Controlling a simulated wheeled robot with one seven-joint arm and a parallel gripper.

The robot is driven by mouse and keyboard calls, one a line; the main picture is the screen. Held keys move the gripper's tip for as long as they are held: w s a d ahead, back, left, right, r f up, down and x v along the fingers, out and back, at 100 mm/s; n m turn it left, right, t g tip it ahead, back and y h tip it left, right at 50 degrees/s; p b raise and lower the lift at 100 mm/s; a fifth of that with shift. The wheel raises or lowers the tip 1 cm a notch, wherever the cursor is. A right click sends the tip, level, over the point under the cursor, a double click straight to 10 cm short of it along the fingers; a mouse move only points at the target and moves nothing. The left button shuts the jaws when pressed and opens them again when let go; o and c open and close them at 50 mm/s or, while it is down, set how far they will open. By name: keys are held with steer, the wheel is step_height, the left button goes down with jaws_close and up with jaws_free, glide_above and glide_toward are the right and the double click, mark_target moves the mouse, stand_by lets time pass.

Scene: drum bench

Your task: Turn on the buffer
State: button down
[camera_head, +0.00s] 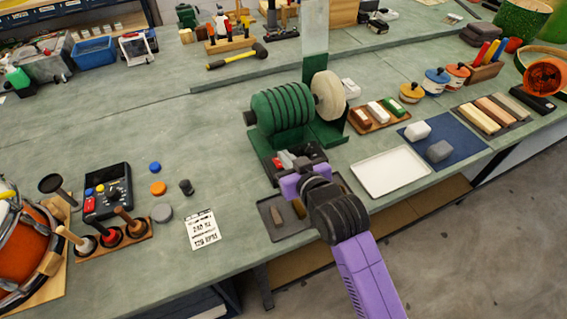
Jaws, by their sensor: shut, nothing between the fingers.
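The buffer (280,115) stands on the green bench near its front edge, with a ribbed green motor body and a cream buffing wheel (328,94) on its right side. A dark control base with small red and grey parts (288,160) sits at its front. My gripper (291,168) is shut and empty, right at the front of this base. Its purple and black parts hide some of the base. I cannot tell whether the fingertips touch a switch.
A dark tray (270,222) lies under my arm, and a white tray (390,172) lies to the right. A blue mat (458,150) with two blocks is further right. A black control box (107,190) and a white card (202,229) lie left.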

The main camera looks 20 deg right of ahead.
mark_target(279, 162)
steer(key=shift+x, duration=0.95)
step_height(279, 162, down, 2)
steer(key=shift+f, duration=0.15)
steer(key=shift+f+p, duration=0.3)
steer(key=shift+f, duration=0.6)
